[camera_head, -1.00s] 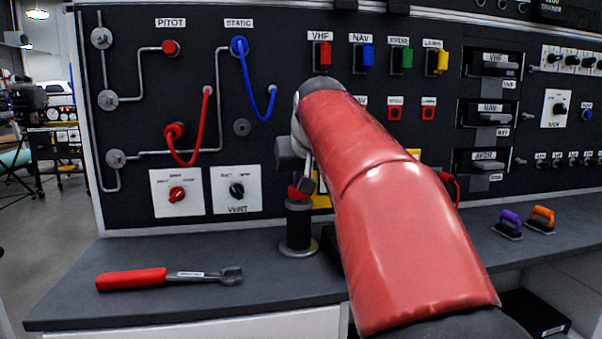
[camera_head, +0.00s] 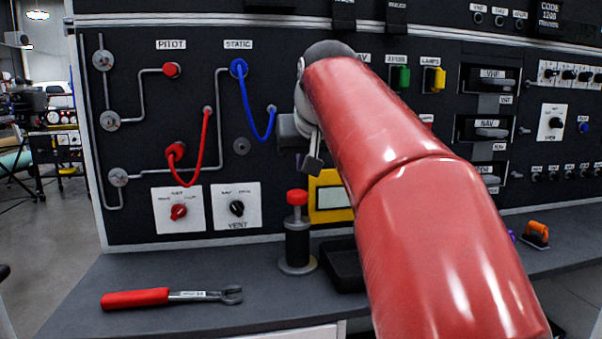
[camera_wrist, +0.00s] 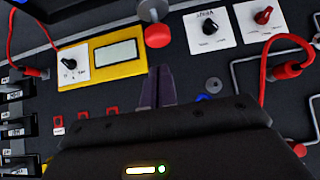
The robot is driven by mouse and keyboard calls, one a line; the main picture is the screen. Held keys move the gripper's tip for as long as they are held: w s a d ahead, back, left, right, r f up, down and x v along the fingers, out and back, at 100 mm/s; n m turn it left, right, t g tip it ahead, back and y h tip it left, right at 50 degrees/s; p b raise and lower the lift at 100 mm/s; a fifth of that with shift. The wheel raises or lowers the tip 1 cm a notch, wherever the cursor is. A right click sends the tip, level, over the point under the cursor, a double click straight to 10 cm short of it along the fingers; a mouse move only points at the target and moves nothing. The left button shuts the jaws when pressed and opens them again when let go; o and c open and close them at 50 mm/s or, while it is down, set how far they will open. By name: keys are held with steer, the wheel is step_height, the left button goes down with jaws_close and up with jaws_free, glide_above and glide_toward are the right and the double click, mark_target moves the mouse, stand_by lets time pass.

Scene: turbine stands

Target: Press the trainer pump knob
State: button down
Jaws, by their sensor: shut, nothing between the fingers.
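The trainer pump is a black cylinder (camera_head: 297,245) on a round metal base, standing on the bench, with a red knob (camera_head: 297,197) on top. The knob also shows in the wrist view (camera_wrist: 158,36), at the upper middle, just beyond the fingertips. My gripper (camera_head: 311,165) is above the knob and slightly to its right in the head view, with a visible gap between them. In the wrist view my gripper's dark fingers (camera_wrist: 160,75) are together and empty. My red arm hides part of the panel to the right of the pump.
A yellow meter (camera_head: 325,215) and a black tray (camera_head: 345,280) are right of the pump. A red-handled wrench (camera_head: 170,297) lies on the bench at left. Panel knobs and red and blue hoses are behind. The bench between wrench and pump is clear.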

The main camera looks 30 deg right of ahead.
steer(key=shift+v, duration=1.75)
